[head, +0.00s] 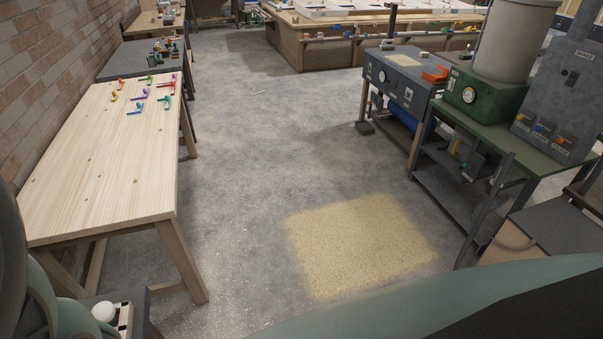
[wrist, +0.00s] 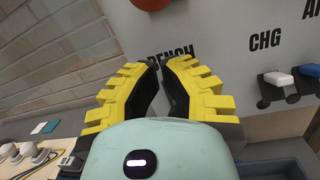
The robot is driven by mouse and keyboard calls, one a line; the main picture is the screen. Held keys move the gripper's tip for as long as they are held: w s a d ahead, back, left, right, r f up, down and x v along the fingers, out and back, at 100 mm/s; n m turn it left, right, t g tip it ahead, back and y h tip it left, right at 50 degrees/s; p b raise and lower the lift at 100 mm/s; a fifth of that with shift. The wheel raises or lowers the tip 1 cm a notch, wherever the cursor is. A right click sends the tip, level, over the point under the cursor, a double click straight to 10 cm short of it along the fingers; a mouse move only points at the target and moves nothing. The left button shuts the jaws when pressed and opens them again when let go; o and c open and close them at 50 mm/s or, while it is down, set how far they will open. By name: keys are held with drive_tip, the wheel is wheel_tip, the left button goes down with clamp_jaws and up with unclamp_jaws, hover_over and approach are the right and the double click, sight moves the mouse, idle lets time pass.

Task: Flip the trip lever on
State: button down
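A light grey panel (wrist: 220,38) fills much of the wrist view. It carries the words BENCH and CHG and part of another word. No label reading "trip" shows. My gripper (wrist: 159,67) has yellow ribbed fingers in front of the panel, just below BENCH. The fingertips lean close together with a narrow gap; whether anything is between them is hidden. The panel just behind the fingers is hidden. The head view does not show my gripper.
A red round knob (wrist: 152,3) is at the panel's top. A brick wall (wrist: 60,50) and white round fittings (wrist: 28,150) are at left.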

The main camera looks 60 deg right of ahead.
wheel_tip(320, 180, up, 3)
drive_tip(key=p, duration=0.2)
drive_tip(key=shift+w+f+p, duration=0.15)
drive_tip(key=shift+f+p, duration=0.05)
drive_tip(key=shift+p, duration=0.15)
drive_tip(key=shift+d+r+p, duration=0.45)
drive_tip(key=shift+r+p, duration=0.1)
drive_tip(key=shift+r, duration=0.1)
drive_tip(key=shift+d+p, duration=0.1)
drive_tip(key=shift+p, duration=0.2)
